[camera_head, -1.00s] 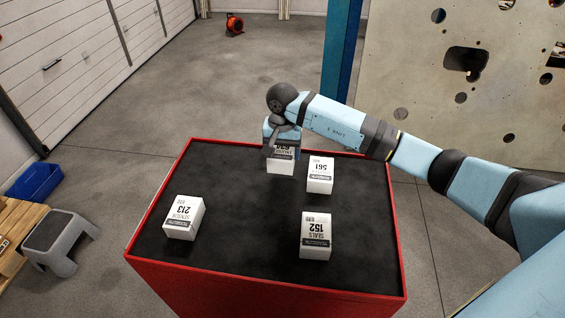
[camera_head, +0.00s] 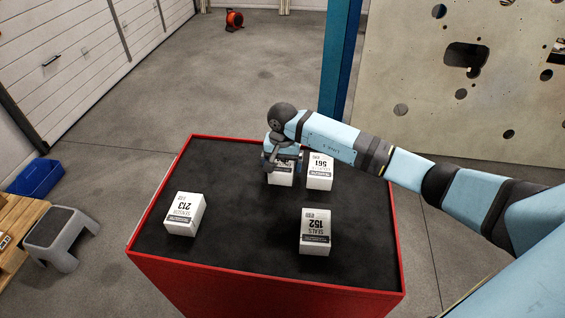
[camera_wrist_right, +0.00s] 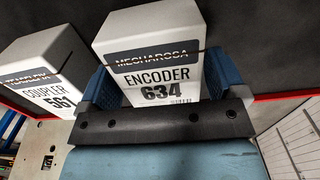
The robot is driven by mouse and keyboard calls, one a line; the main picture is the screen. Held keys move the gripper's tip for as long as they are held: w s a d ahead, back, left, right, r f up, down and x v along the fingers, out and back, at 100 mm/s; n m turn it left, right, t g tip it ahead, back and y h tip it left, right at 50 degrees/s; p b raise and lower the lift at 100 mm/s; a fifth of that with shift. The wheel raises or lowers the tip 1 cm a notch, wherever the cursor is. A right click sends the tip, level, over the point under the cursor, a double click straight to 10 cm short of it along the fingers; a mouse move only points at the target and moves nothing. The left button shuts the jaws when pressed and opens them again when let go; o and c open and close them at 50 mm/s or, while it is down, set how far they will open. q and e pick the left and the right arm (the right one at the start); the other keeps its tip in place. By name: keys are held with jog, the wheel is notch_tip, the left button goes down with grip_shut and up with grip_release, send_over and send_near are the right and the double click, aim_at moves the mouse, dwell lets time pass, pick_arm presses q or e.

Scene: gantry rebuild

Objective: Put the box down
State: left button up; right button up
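The white box labelled ENCODER 634 (camera_head: 281,179) is at the far side of the black table top, just left of the COUPLER 561 box (camera_head: 319,171). My right gripper (camera_head: 281,164) reaches it from above. In the right wrist view, the blue fingers of my right gripper (camera_wrist_right: 165,88) lie against both sides of the ENCODER box (camera_wrist_right: 150,50). The COUPLER box (camera_wrist_right: 45,75) stands close beside it there. I cannot tell whether the ENCODER box's underside touches the table top. My left gripper is not in view.
The red-edged table (camera_head: 265,277) also bears a SENSOR 213 box (camera_head: 184,214) at left and a SEALS 152 box (camera_head: 315,232) nearer right. The middle of its top is clear. A grey step stool (camera_head: 60,238) and a blue bin (camera_head: 36,178) stand left of it.

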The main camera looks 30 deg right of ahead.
aim_at(282, 161)
jog(key=shift+o, duration=0.5)
jog(key=shift+r, duration=0.4)
notch_tip(282, 161, up, 12)
jog(key=b, duration=0.2)
jog(key=shift+f, duration=0.2)
jog(key=shift+f, duration=0.1)
